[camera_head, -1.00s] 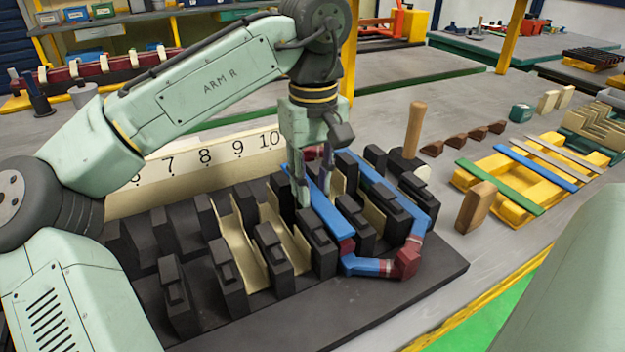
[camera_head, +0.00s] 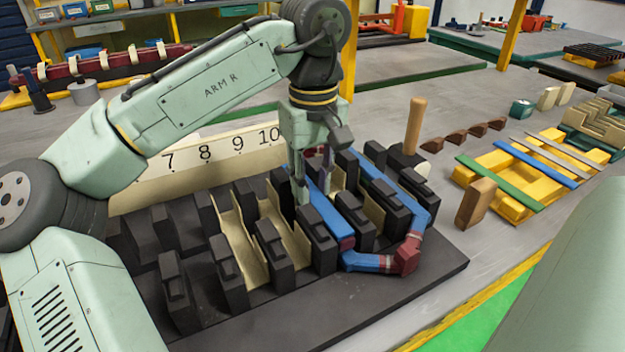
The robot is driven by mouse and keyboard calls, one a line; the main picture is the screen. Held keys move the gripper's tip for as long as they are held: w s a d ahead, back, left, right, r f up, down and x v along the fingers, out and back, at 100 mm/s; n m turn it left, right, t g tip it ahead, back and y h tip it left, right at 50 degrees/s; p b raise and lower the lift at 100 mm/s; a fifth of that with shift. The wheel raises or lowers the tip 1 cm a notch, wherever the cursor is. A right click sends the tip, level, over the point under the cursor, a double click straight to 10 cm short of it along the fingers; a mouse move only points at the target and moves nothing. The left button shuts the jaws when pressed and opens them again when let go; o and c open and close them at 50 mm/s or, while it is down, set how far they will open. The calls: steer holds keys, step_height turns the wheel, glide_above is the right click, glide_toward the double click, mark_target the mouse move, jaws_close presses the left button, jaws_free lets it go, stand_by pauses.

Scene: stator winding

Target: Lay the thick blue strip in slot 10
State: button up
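A blue strip (camera_head: 535,163) lies across the yellow rack at the right, between a green strip and grey ones. I cannot tell whether it is the thick one. A blue coil with red joints (camera_head: 407,257) is on the black slotted block; its left leg (camera_head: 330,215) runs between black teeth in line with the number 10 (camera_head: 268,136). My gripper (camera_head: 314,178) points down at the far part of this leg, with a finger on either side in the picture. Teeth and the fingers hide the contact, so I cannot tell whether it grips anything.
Cream liners (camera_head: 240,245) line several slots. The black block (camera_head: 360,310) has tall teeth around my gripper. A wooden-handled mallet (camera_head: 415,125) and a wooden block (camera_head: 476,203) stand to the right. The grey bench between block and rack is partly clear.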

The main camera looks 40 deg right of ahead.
steer(key=o, duration=0.5)
steer(key=shift+r+p, duration=0.8)
steer(key=shift+p, duration=0.15)
stand_by(0.5)
step_height(320, 180, up, 8)
steer(key=p, duration=0.7)
steer(key=shift+f, duration=0.2)
step_height(320, 180, up, 12)
glide_above(312, 193)
steer(key=shift+d, duration=0.1)
